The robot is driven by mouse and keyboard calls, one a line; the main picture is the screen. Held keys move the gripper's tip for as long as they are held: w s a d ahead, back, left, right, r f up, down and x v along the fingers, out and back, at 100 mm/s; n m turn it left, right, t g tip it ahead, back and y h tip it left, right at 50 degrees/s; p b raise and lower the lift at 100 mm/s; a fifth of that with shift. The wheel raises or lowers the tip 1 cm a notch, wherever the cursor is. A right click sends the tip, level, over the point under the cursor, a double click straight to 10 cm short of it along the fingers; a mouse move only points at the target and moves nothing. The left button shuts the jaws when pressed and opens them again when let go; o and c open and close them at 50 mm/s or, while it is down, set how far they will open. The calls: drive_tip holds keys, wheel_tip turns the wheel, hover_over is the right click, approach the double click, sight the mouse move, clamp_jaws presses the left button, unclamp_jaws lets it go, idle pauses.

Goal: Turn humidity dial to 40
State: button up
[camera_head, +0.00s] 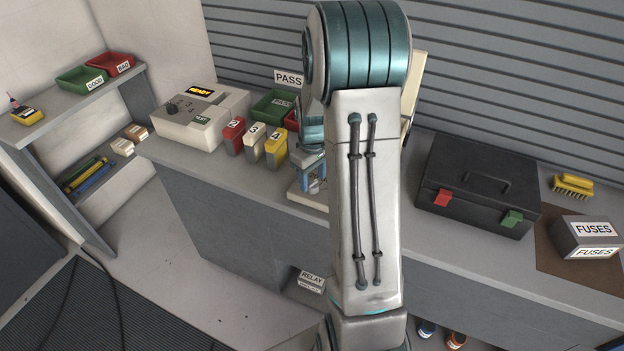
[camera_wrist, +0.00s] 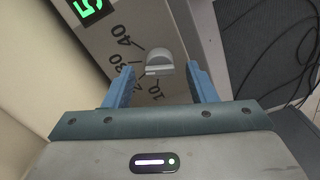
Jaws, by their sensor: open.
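The humidity dial (camera_wrist: 156,67) shows in the wrist view as a grey knob on a pale panel (camera_wrist: 88,35). Printed numbers 10, a partly hidden 20, 30 and 40 (camera_wrist: 131,35) run along its left side. I cannot tell for sure which mark the knob points at. A green lit digit display (camera_wrist: 92,8), cut off by the picture's edge, sits at the top left. My gripper (camera_wrist: 159,70) is open, with a blue finger on each side of the knob and a visible gap to it.

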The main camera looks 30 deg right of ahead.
drive_tip(key=shift+f, duration=1)
